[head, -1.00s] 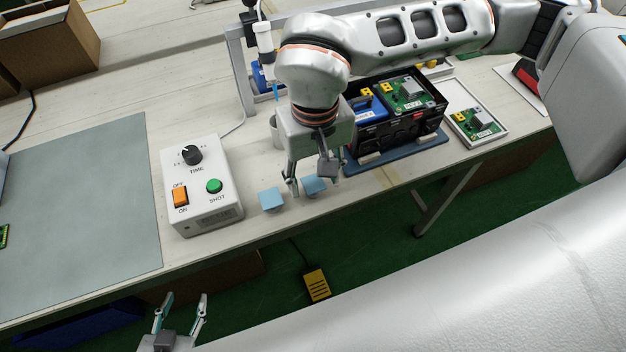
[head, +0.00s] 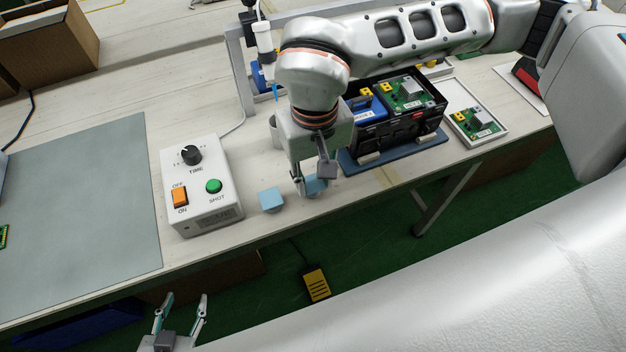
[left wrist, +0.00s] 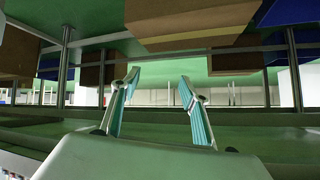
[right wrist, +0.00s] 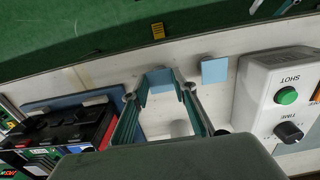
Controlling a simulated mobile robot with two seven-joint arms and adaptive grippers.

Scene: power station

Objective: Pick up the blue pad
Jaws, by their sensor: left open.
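Two small light-blue pads lie near the front edge of the white table. The left pad (head: 271,200) is free, and it also shows in the right wrist view (right wrist: 214,70). My right gripper (head: 311,188) points down at the other blue pad (head: 317,185), partly hiding it in the head view. In the right wrist view its fingertips (right wrist: 161,76) close in on both sides of that pad (right wrist: 160,81), which appears to be at table level. My left gripper (head: 181,301) is open and empty, low in front of the table; its fingers (left wrist: 158,78) show apart in the left wrist view.
A white control box (head: 201,190) with a green button stands left of the pads. A black crate (head: 412,124) with circuit boards sits on a blue base to the right. A cup (head: 277,132) stands behind. A grey mat (head: 80,215) covers the left of the table.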

